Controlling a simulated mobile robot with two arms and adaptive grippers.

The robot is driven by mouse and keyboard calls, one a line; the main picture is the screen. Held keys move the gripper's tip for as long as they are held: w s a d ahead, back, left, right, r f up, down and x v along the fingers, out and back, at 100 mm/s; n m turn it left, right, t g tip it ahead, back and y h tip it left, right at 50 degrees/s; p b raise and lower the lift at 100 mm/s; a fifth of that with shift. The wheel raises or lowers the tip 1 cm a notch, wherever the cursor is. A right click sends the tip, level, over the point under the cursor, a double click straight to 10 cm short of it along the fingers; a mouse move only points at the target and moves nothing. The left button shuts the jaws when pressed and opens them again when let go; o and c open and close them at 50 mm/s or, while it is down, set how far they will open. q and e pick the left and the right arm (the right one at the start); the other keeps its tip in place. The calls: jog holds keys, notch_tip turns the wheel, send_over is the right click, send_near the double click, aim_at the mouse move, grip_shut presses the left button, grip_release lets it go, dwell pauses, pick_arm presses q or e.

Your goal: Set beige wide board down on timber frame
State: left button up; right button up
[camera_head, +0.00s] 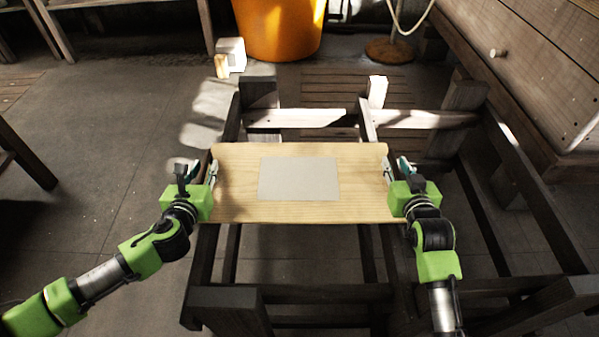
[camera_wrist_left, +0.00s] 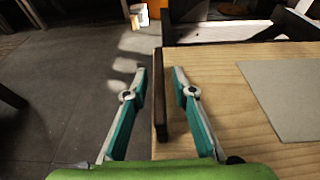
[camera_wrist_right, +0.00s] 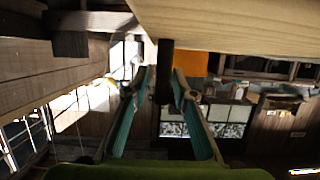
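The beige wide board (camera_head: 240,210) is a pale wooden panel with a grey rectangle (camera_head: 299,178) on its upper face. It lies roughly level over the dark timber frame (camera_head: 330,293); I cannot tell whether it touches it. The board also shows in the left wrist view (camera_wrist_left: 215,85) and right wrist view (camera_wrist_right: 240,25). It hides the frame's middle.
An orange vat (camera_head: 278,30) stands behind the frame. Floor (camera_head: 95,150) is open to the left.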

pick_arm(q)
jog(key=v, duration=1.1)
jog(key=shift+s, duration=0.15)
jog(key=shift+s+r, duration=0.15)
jog(key=shift+s, duration=0.15)
pick_arm(e)
jog(key=shift+s, duration=0.2)
jog(key=v, duration=0.7)
jog(key=shift+s+r, duration=0.1)
jog(key=shift+r, duration=0.05)
